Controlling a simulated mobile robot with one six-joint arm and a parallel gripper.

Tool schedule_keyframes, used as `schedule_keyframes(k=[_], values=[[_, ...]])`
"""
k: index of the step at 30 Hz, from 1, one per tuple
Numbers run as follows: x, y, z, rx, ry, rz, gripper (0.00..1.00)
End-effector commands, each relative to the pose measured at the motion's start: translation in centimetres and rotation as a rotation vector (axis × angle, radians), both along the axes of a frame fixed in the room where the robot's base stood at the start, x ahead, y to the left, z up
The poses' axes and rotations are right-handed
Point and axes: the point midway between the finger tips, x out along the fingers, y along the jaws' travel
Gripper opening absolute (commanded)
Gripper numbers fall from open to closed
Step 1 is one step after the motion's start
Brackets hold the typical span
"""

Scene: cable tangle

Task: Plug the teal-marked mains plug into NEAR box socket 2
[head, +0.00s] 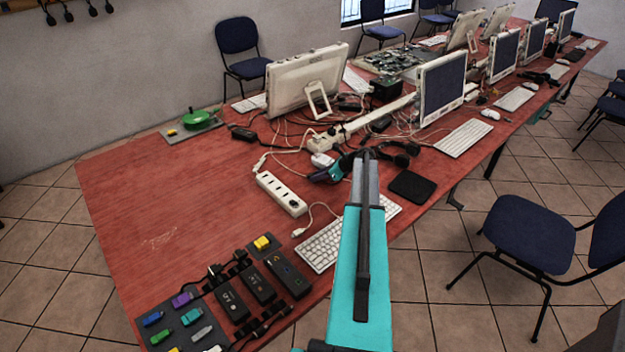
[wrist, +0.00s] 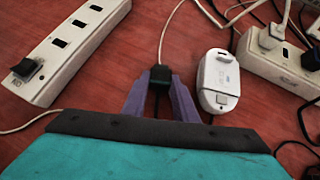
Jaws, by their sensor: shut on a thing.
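My gripper (wrist: 158,84) is shut on a small dark plug (wrist: 159,74), with a pale cable running up from it. I cannot make out a teal mark on the plug. In the head view my gripper (head: 328,174) is above the table, just right of the near white socket box (head: 281,194); the held plug is too small to make out there. The near box also shows in the wrist view (wrist: 75,45), left of the gripper and apart from it. Its row of dark socket openings faces up, and a dark block, switch or plug, is at its lower end.
A white adapter (wrist: 218,82) lies close right of the gripper. Another white socket box (wrist: 270,62) with plugs and cables is further right. A keyboard (head: 322,246), a black pad (head: 412,186) and black devices (head: 258,284) lie nearby. The red table (head: 160,205) is clear to the left.

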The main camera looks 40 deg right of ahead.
Motion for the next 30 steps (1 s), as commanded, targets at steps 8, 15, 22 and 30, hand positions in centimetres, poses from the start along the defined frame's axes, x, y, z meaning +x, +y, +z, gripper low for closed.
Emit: schedule_keyframes(k=[8,15,22,30], values=[[0.0,0.0,0.9,0.0,0.0,0.0,0.0],[0.0,0.0,2.2,-0.001,0.0,0.001,0.0],[0.0,0.0,3.4,0.0,0.0,0.0,0.0],[0.0,0.0,4.8,0.0,0.0,0.0,0.0]])
